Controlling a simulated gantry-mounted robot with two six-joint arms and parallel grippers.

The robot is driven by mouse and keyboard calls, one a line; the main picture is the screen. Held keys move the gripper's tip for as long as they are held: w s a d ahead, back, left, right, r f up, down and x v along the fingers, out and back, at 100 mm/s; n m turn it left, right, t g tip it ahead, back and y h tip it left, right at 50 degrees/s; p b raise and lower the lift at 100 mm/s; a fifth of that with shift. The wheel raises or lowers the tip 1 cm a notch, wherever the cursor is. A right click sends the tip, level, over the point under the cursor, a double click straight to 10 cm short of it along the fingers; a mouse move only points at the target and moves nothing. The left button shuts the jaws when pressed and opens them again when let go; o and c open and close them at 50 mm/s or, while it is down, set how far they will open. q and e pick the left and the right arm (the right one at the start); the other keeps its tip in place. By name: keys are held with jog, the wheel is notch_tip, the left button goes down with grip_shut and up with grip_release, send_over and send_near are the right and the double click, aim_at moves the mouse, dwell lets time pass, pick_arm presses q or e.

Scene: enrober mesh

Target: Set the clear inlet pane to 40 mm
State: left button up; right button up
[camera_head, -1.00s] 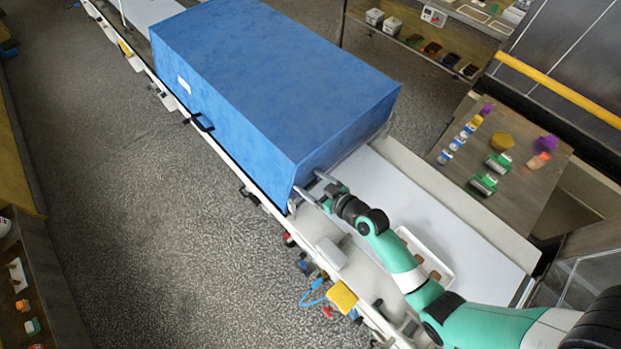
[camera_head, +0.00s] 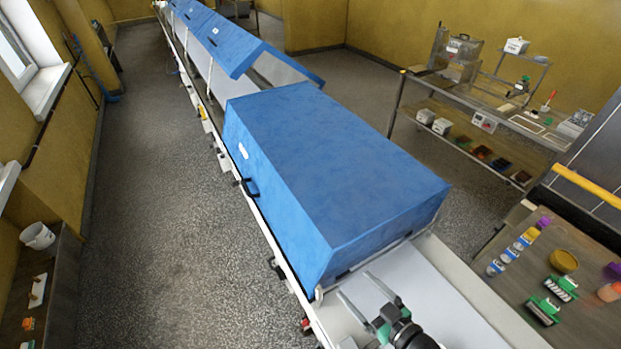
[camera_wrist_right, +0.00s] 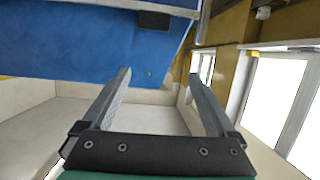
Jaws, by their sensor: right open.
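The blue tunnel hood (camera_head: 320,165) covers the belt, its near end facing my right gripper (camera_head: 354,283). That gripper is open and empty, its two fingers pointing at the hood's near end, close to its left corner. I cannot clearly make out the clear inlet pane; only a thin pale edge shows along the bottom of the hood's end. In the right wrist view, the open fingers (camera_wrist_right: 160,73) have nothing between them. The blue hood (camera_wrist_right: 90,45) is ahead and above, with a grey upright post at its right. My left gripper is not in view.
The white belt (camera_head: 425,290) runs from under the hood toward the lower right, between side rails. A brown table (camera_head: 535,270) with green-framed items, small bottles and a yellow tub stands at the right. Another raised blue hood (camera_head: 228,45) stands farther back. Shelves stand at the back right.

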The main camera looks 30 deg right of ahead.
jog(key=w+a+r+n+t+y, duration=0.1)
jog(key=w+a+r+t, duration=0.1)
jog(key=r, duration=0.8)
jog(key=w+a+r+n+t+y, duration=0.1)
jog(key=w+r, duration=0.4)
jog(key=r, duration=0.6)
jog(key=w+a+r+n+t+y, duration=0.1)
jog(key=w+a+r+n+t, duration=0.2)
jog(key=r, duration=0.7)
jog(key=shift+w+a+r+t+y+p, duration=0.2)
jog(key=shift+w+a+t+y+p, duration=0.15)
jog(key=shift+w+a+t, duration=0.15)
jog(key=m+g+h, duration=0.4)
jog(key=m+g, duration=0.2)
jog(key=g, duration=0.2)
send_near(345, 277)
jog(key=x, duration=1)
jog(key=shift+w+a+b, duration=0.1)
jog(key=shift+b, duration=0.3)
jog(key=shift+r, duration=0.1)
grip_shut()
